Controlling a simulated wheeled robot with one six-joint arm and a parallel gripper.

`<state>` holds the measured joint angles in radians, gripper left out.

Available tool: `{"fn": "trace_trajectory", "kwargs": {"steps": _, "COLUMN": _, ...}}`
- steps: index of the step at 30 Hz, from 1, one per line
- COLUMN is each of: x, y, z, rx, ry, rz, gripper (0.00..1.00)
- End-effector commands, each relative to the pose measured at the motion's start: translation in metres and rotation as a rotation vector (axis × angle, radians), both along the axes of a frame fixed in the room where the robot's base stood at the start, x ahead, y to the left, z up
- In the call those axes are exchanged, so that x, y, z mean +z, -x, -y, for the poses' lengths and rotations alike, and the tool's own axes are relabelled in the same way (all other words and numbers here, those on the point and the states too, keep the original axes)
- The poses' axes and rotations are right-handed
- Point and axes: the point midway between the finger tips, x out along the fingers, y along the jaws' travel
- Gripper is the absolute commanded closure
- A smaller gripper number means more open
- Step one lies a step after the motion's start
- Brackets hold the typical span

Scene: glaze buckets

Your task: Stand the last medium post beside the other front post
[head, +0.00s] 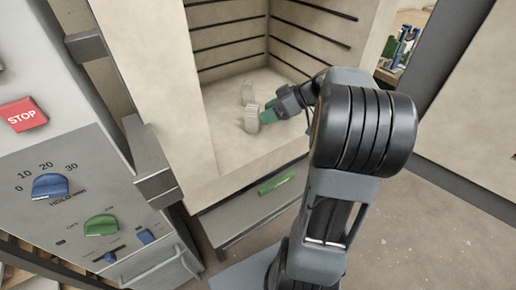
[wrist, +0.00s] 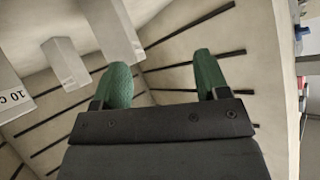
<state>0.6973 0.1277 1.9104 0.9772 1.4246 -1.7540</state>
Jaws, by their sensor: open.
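My gripper (head: 268,114) reaches into the open kiln, its green fingers low near the kiln floor. In the wrist view my gripper (wrist: 161,70) is open, with only slotted kiln wall between its fingers. Pale posts stand on the kiln floor: one farther back (head: 247,92) and one in front (head: 250,122), just left of my fingers. The wrist view shows a pale post (wrist: 115,30) close beside the left finger and another post (wrist: 65,62) further left. A pale block marked "10 c" (wrist: 12,100) is cut off at the left edge. Whether a finger touches a post is unclear.
The kiln's walls (head: 228,35) carry dark slots and close in around my gripper on the sides and back. A control panel (head: 75,170) with knobs and a red STOP button (head: 22,114) stands at left. The kiln floor behind the posts looks clear.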

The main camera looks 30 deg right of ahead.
Motion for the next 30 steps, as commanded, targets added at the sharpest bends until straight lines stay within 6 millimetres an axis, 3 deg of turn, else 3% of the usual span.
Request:
{"fn": "trace_trajectory", "kwargs": {"steps": 1, "x": -0.005, "y": 0.009, "z": -0.025, "rx": -0.004, "ry": 0.031, "rz": -0.108, "gripper": 0.32}}
{"fn": "trace_trajectory", "kwargs": {"steps": 3, "x": -0.016, "y": 0.026, "z": -0.053, "rx": -0.049, "ry": 0.091, "rz": -0.271, "gripper": 0.32}}
{"fn": "trace_trajectory", "kwargs": {"steps": 9, "x": -0.045, "y": 0.08, "z": -0.105, "rx": -0.288, "ry": 0.324, "rz": -0.578, "gripper": 0.32}}
{"fn": "trace_trajectory", "kwargs": {"steps": 13, "x": -0.057, "y": 0.106, "z": -0.117, "rx": -0.466, "ry": 0.442, "rz": -0.621, "gripper": 0.32}}
{"fn": "trace_trajectory", "kwargs": {"steps": 18, "x": -0.066, "y": 0.125, "z": -0.123, "rx": -0.636, "ry": 0.507, "rz": -0.59, "gripper": 0.32}}
{"fn": "trace_trajectory", "kwargs": {"steps": 30, "x": -0.07, "y": 0.133, "z": -0.125, "rx": -0.738, "ry": 0.518, "rz": -0.552, "gripper": 0.32}}
